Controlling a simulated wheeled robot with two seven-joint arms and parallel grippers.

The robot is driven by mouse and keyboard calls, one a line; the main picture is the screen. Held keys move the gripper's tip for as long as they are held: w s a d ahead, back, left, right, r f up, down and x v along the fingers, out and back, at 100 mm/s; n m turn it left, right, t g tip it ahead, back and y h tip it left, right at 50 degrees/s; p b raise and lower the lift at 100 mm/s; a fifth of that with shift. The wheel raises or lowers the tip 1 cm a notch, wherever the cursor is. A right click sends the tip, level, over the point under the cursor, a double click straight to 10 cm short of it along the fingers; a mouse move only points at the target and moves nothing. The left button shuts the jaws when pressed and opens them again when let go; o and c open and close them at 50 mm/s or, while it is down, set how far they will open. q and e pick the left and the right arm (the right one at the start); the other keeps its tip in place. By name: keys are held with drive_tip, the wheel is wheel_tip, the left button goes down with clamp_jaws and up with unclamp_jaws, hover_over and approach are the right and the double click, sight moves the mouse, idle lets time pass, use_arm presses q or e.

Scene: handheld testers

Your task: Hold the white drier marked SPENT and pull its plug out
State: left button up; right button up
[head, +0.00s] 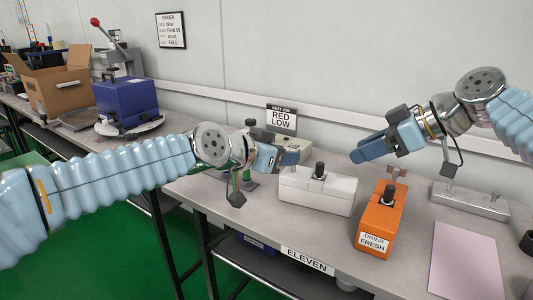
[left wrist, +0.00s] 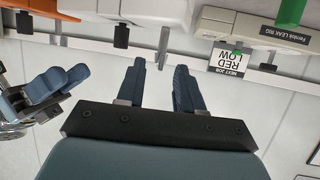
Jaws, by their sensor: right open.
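A white drier (head: 316,192) stands on the bench, with a black plug (head: 320,170) upright in its top. No SPENT mark is readable on it. My left gripper (head: 292,157) is just above and behind the drier's left end, apart from it. In the left wrist view, which is upside down, its two fingers (left wrist: 160,85) are apart with nothing between them. The white drier (left wrist: 150,12) and its plug (left wrist: 121,36) show at the top there. My right gripper (head: 365,153) is open and empty above the bench, right of the white drier; it also shows in the left wrist view (left wrist: 45,88).
A leak rig (left wrist: 270,30) and a RED LOW sign (head: 282,119) are behind. A grey metal block (head: 470,202) and a pink sheet (head: 466,262) lie to the right.

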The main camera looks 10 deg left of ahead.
use_arm(q)
drive_tip(key=shift+w+d+f, duration=0.15)
drive_tip(key=shift+w+d, duration=0.1)
drive_tip(key=shift+w, duration=0.15)
clamp_jaws()
